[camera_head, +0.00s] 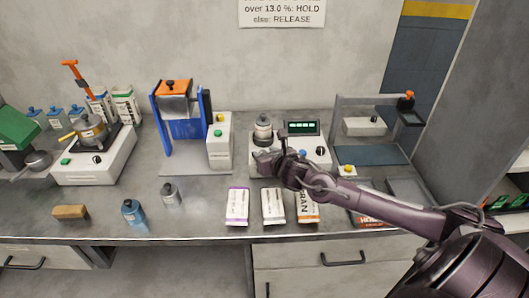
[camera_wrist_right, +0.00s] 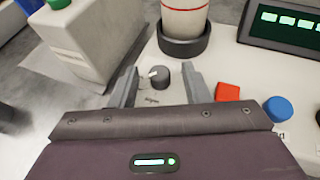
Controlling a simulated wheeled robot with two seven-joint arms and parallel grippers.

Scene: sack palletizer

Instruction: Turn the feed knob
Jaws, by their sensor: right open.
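A small dark knob (camera_wrist_right: 161,75) with a white pointer mark sits on the white machine (camera_wrist_right: 180,55). The label below it is too small to read. In the right wrist view, the open fingers of my right gripper (camera_wrist_right: 162,88) are on either side of the knob, with gaps between. In the head view my right gripper (camera_head: 268,158) is over the front left of that machine (camera_head: 288,171) and hides the knob. My left gripper is not in view.
The machine carries a jar (camera_head: 263,128), a green-digit display (camera_head: 303,127), a red button (camera_wrist_right: 228,92), a blue button (camera_wrist_right: 278,109) and another black knob (camera_head: 320,150). A blue-framed press (camera_head: 180,130) stands to the left. Several packets (camera_head: 272,206) lie in front.

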